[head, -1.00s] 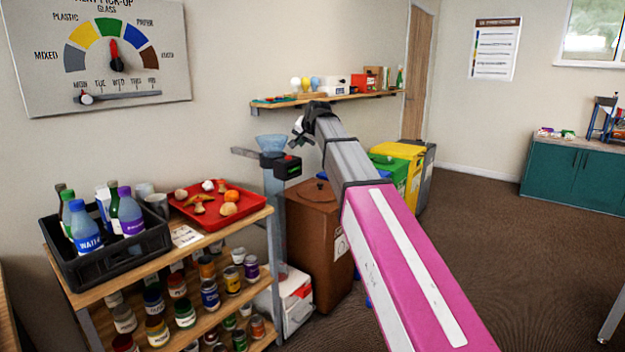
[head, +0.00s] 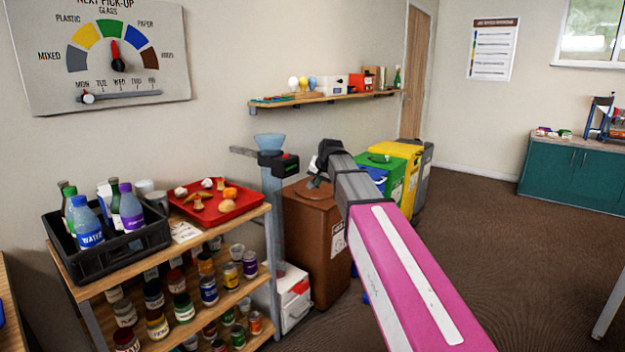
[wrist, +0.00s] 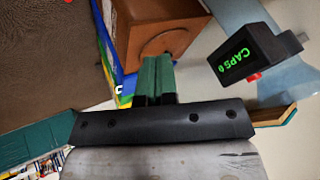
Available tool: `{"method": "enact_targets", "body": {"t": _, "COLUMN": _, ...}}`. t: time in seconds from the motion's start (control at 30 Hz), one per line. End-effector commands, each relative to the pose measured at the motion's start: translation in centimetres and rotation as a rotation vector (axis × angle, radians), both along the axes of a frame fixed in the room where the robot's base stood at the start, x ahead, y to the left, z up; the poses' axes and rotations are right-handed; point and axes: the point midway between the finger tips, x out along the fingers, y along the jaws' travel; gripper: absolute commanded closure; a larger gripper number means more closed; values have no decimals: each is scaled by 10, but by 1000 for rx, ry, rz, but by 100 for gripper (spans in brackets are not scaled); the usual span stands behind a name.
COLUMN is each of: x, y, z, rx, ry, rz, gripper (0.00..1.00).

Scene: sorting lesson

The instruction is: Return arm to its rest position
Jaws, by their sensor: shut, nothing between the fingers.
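My arm reaches out from the lower right of the head view, and my gripper (head: 326,152) is at its far end, small and dark, in front of the wall near the brown bin (head: 312,235). In the wrist view my gripper (wrist: 156,72) shows its green fingers together, with nothing between them. The brown bin (wrist: 150,25) lies beyond the fingertips there. The black box reading "CAPS 0" (wrist: 240,63) is to the right of the fingers, apart from them.
The funnel stand (head: 272,190) with its black counter box is left of my gripper. Yellow (head: 395,160) and green bins stand behind my arm. A wall shelf (head: 320,98) is above. A cart with a black crate (head: 110,250) and red tray (head: 225,213) stands left. Floor at right is open.

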Motion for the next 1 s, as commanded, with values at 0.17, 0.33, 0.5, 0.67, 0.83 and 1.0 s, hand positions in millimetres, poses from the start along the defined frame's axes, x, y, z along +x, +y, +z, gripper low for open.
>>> {"method": "enact_targets", "body": {"t": 0.17, "x": -44, "y": -38, "z": -81, "rx": -78, "ry": 87, "rz": 25, "gripper": 100}}
{"method": "enact_targets", "body": {"t": 0.33, "x": -89, "y": -71, "z": -151, "rx": -147, "ry": 177, "rz": 57, "gripper": 100}}
{"method": "enact_targets", "body": {"t": 0.5, "x": -141, "y": -102, "z": -212, "rx": -208, "ry": 269, "rz": 97, "gripper": 100}}
{"method": "enact_targets", "body": {"t": 0.67, "x": -195, "y": -129, "z": -261, "rx": -257, "ry": 357, "rz": 138, "gripper": 100}}
{"method": "enact_targets", "body": {"t": 0.83, "x": -251, "y": -152, "z": -303, "rx": -297, "ry": 447, "rz": 186, "gripper": 100}}
{"method": "enact_targets", "body": {"t": 1.0, "x": -288, "y": -165, "z": -326, "rx": -319, "ry": 505, "rz": 220, "gripper": 100}}
